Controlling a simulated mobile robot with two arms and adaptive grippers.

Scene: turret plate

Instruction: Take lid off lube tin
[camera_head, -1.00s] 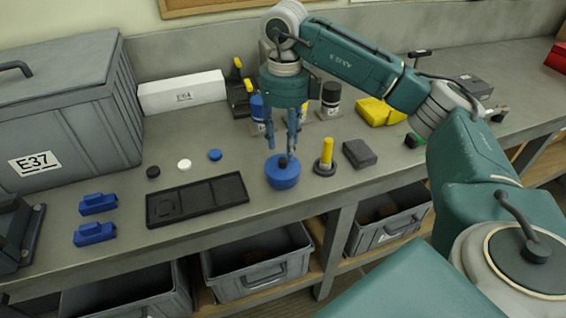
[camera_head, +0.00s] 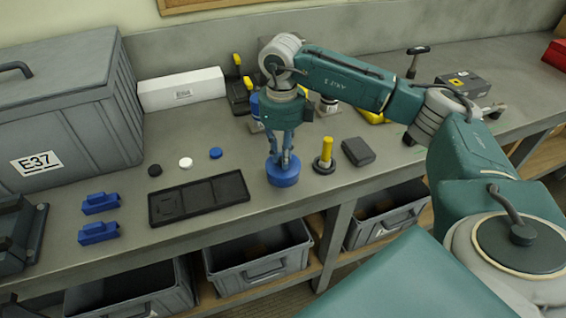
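The lube tin (camera_head: 283,177) is a round blue tin standing upright on the grey bench, near its front edge. In the earlier view a dark knob shows on top of its lid; now my fingers cover it. My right gripper (camera_head: 284,158) points straight down over the tin, with its fingertips at the lid's knob. The fingers are close together around the place of the knob; whether they grip it is too small to tell. The lid appears to sit on the tin. My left gripper is not in view.
A black tray (camera_head: 199,198) lies left of the tin. A yellow peg on a black base (camera_head: 324,158) and a dark grey block (camera_head: 358,151) stand close to the right. Blue blocks (camera_head: 99,203), a white box (camera_head: 181,89) and a large grey case (camera_head: 70,115) are further left.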

